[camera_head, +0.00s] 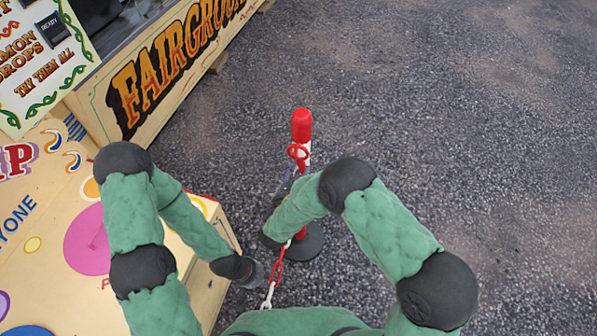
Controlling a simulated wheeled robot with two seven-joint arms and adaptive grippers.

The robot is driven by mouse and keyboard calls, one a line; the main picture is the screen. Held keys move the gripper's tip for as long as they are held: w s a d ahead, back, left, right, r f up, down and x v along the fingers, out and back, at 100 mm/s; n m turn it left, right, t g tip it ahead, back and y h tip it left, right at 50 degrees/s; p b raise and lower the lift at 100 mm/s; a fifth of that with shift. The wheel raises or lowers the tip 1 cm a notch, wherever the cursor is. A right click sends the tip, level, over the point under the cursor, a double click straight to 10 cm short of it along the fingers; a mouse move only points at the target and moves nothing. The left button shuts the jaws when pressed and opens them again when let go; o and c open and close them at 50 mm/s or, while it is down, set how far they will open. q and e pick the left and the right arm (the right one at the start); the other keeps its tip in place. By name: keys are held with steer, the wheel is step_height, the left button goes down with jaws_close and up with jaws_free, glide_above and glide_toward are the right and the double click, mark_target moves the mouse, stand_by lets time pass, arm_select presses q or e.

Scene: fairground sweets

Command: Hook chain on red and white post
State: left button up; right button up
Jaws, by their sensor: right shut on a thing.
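The red and white post (302,124) stands upright on the asphalt with a red top and a dark round base (308,243). My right forearm hides part of it. A red hook or link (298,153) shows in front of the post's white band just below the top; I cannot tell whether it is hooked on. My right gripper (288,180) is mostly hidden behind its forearm, just below this red piece, and is shut on it. The red and white chain (279,268) hangs lower down, beside my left gripper (258,274), whose fingers are too unclear to read.
A cream fairground stall with a painted sign (170,75) fills the upper left. A painted counter (90,240) lies under my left arm. Open grey asphalt (480,130) lies to the right.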

steer(key=o, duration=1.1)
steer(key=shift+o, duration=0.2)
steer(key=v, duration=1.2)
steer(key=shift+d, duration=0.1)
